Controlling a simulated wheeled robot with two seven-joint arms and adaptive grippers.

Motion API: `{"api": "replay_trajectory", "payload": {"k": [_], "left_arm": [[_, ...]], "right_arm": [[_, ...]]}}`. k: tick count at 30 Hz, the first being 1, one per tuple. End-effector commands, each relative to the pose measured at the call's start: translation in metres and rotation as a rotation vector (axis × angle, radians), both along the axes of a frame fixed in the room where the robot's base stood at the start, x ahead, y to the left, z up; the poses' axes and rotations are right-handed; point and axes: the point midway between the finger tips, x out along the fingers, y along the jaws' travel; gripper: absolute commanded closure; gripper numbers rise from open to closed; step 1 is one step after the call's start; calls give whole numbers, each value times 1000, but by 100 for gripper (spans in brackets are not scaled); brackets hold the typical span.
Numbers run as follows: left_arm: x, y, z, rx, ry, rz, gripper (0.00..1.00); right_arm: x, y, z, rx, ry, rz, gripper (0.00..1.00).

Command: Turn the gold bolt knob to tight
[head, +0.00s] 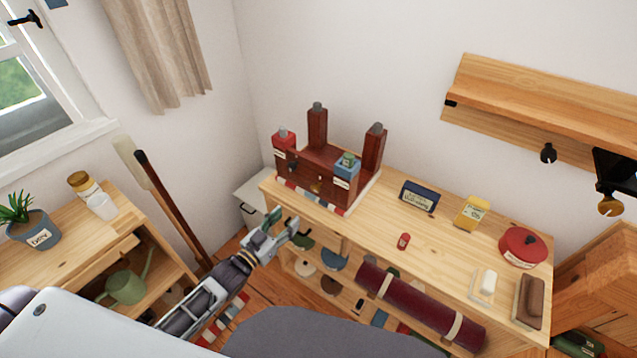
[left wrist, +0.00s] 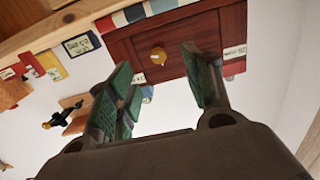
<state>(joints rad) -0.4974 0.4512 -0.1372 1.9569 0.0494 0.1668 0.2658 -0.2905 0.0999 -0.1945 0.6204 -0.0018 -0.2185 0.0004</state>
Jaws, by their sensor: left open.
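The gold bolt knob (head: 316,187) is small on the front of a dark red-brown wooden frame (head: 335,165) with upright posts, on the wooden bench. In the left wrist view the round gold knob (left wrist: 158,55) sits on the dark wood panel (left wrist: 205,42) and shows between my fingers. My left gripper (head: 284,219) is open and empty, in front of and below the frame in the head view. Its green-padded fingers (left wrist: 157,64) are spread, with the knob apart from them. Any tight marking is too small to read. My right gripper is not in view.
On the bench (head: 400,222) stand a dark blue box (head: 419,196), a yellow pack (head: 470,212), a small red item (head: 403,241) and a red round tin (head: 523,247). A dark red roll (head: 420,305) lies below. A left shelf (head: 75,250) holds a potted plant (head: 38,228).

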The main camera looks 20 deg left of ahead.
Motion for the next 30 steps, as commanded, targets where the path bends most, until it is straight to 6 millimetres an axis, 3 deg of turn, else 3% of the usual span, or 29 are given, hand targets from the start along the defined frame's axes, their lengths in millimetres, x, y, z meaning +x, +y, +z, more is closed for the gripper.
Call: {"api": "replay_trajectory", "payload": {"k": [6,15,30], "left_arm": [[-3,-7,18,-16,-26,-16,49],[-3,-6,17,-16,-26,-16,49],[17,-13,17,-15,-26,-15,49]], "right_arm": [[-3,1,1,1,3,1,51],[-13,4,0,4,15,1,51],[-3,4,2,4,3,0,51]]}}
